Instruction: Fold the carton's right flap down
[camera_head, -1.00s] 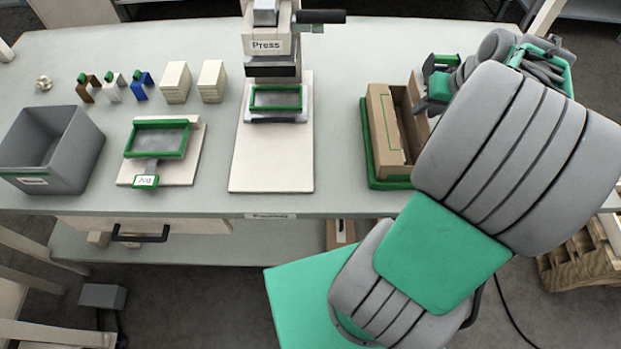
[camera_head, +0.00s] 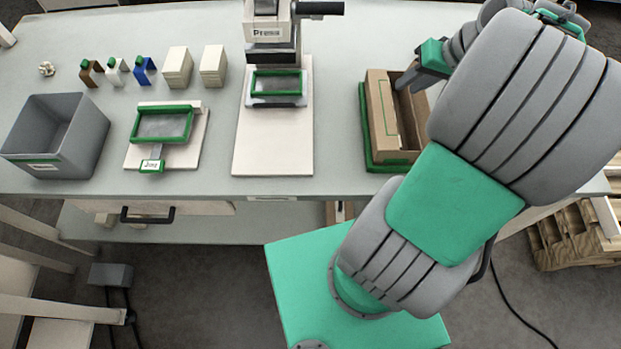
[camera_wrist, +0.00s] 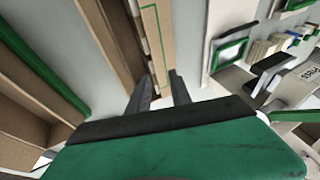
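The brown carton (camera_head: 376,100) stands at the right of the bench in the head view, and its opening shows on top. A panel with a green outline lies along its left side. My gripper (camera_head: 404,80) is over the carton's far right part. The right flap cannot be clearly made out behind my arm. In the wrist view the carton (camera_wrist: 113,42) runs up from the fingers, with the green-lined panel beside it.
A green-edged tray (camera_head: 366,135) surrounds the carton's base. The press (camera_head: 272,50) stands to its left, with a green-framed fixture (camera_head: 163,124) and a grey bin (camera_head: 58,135) farther left. Bare bench lies between carton and press.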

